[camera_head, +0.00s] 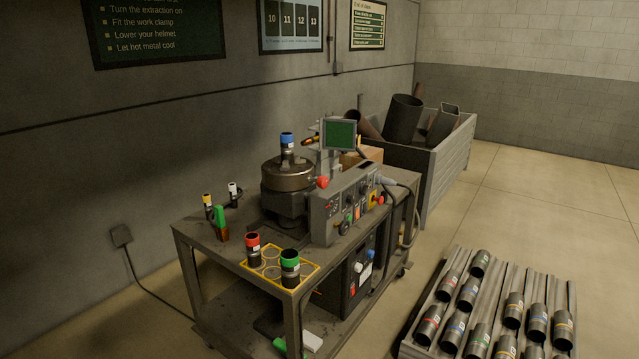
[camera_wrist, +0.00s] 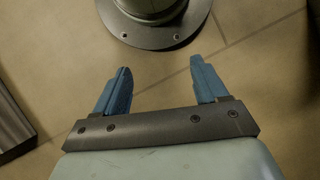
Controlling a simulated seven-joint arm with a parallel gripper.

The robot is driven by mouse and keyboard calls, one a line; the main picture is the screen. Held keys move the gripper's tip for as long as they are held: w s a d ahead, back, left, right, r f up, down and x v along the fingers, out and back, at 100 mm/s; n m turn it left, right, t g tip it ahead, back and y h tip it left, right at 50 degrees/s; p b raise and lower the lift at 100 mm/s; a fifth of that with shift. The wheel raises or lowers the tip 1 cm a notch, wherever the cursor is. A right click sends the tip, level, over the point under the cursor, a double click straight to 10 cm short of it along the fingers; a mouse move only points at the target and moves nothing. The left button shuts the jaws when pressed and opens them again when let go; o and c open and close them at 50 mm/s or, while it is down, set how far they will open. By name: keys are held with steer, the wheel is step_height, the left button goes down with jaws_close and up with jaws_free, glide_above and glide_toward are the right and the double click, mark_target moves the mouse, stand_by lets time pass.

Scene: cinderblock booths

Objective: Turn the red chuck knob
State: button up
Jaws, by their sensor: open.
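A round red knob (camera_head: 322,182) stands out at the upper left corner of the grey control panel (camera_head: 326,210) on the welding cart in the head view. A smaller red button (camera_head: 381,199) on a yellow plate sits at the panel's right side. I cannot read which one is labelled for the chuck. The round metal chuck table (camera_head: 288,172) is behind and left of the panel, with a blue-topped dark pipe (camera_head: 287,148) upright on it. My gripper (camera_wrist: 160,66) shows only in the wrist view, with blue fingers apart and empty over the tiled floor, away from the cart.
The cart top (camera_head: 205,228) also holds a yellow rack (camera_head: 316,266) with red-banded and green-banded pipes, and a green-handled tool (camera_head: 220,219). A small green screen (camera_head: 339,134) stands above the panel. A ribbed pallet (camera_head: 412,341) of pipes lies at front right. A scrap bin (camera_head: 437,180) stands behind.

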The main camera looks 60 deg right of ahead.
steer(key=w+d+r+m+t, duration=0.2)
steer(key=w+d+r, duration=0.1)
steer(key=d, duration=0.6)
steer(key=w+d+r+m+t, duration=0.1)
steer(key=w+d+r+m, duration=0.2)
steer(key=d, duration=0.7)
steer(key=w+d+r+m+t, duration=0.1)
steer(key=w+d+r+t, duration=0.2)
steer(key=d, duration=0.6)
steer(key=d+r+m+t+h, duration=0.3)
steer(key=d+r+m+t, duration=0.4)
steer(key=d+r, duration=2.1)
steer(key=m+t+y, duration=0.1)
steer(key=m+t, duration=0.9)
steer(key=m, duration=0.1)
glide_toward(319, 181)
steer(key=w, duration=0.3)
steer(key=w+d+f, duration=0.1)
steer(key=w, duration=0.3)
steer(key=w+d, duration=0.1)
steer(key=w, duration=0.3)
steer(key=shift+w+d+f, duration=0.1)
steer(key=shift+w+f, duration=0.1)
steer(key=shift+f, duration=0.05)
